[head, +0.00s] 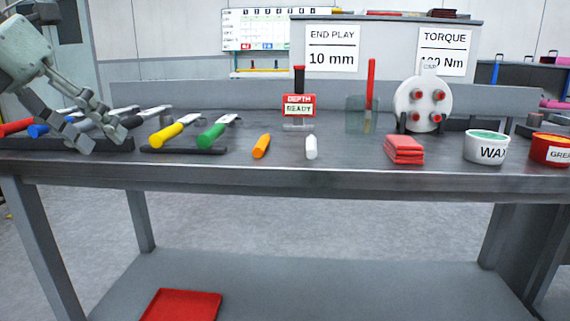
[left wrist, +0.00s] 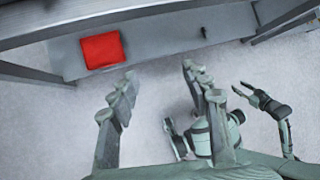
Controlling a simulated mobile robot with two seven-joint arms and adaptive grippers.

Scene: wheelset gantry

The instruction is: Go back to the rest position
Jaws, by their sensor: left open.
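My left gripper (head: 100,137) is open, with its fingers apart and nothing between them. In the head view it is at the left, in front of the workbench (head: 330,172), and its fingers cover part of the tools there. In the left wrist view the open left gripper (left wrist: 158,78) points toward the floor and the bench's lower shelf. Other grey parts of mine show at the right of that view.
Handled tools, including a yellow one (head: 166,135) and a green one (head: 211,136), lie near the left gripper. A red tray (head: 182,305) lies on the lower shelf.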

